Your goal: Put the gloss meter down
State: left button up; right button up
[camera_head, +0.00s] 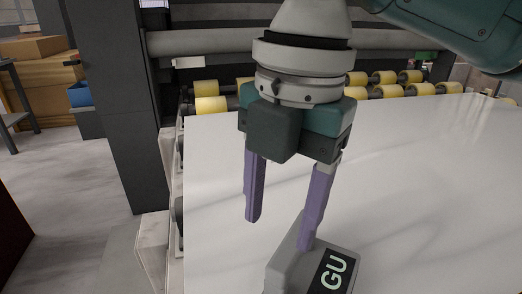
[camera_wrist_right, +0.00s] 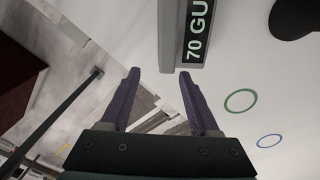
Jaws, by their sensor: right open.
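The gloss meter (camera_head: 288,265) is a grey box with a black display reading "GU" at the bottom of the head view. It rests on the white stone slab (camera_head: 420,180). In the right wrist view the meter (camera_wrist_right: 170,35) is at the top, its display reading "70 GU", partly cut off by the frame. My right gripper (camera_head: 279,234) is open, its purple fingers pointing down, with nothing held between them. One fingertip overlaps the meter's top edge in the head view; in the wrist view the fingertips (camera_wrist_right: 159,74) end just short of the meter. My left gripper is out of view.
Yellow rollers (camera_head: 210,105) and a grey bar line the slab's far side. A dark post (camera_head: 125,110) stands left of the slab. A green ring (camera_wrist_right: 240,100) and a blue ring (camera_wrist_right: 269,141) mark the slab. The slab's right side is clear.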

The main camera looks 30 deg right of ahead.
jog(key=s+a+f+m+t+y, duration=0.2)
jog(key=s+a+f+m+y, duration=0.1)
jog(key=s+a+f+m, duration=0.5)
jog(key=s+d+m+h, duration=0.1)
jog(key=d+m, duration=0.2)
jog(key=m, duration=0.1)
jog(key=s+d+m+h, duration=0.1)
jog(key=s+d+m, duration=0.1)
jog(key=d+m, duration=0.2)
jog(key=s+d+f+m+t+h, duration=0.1)
jog(key=s+d+m, duration=0.1)
jog(key=d+m, duration=0.2)
jog(key=shift+s+d+m, duration=0.1)
jog(key=shift+s+m, duration=0.1)
jog(key=shift+m, duration=0.3)
jog(key=shift+s+d+m, duration=0.25)
jog(key=shift+d+m, duration=0.05)
jog(key=shift+d, duration=0.05)
dwell(1.3)
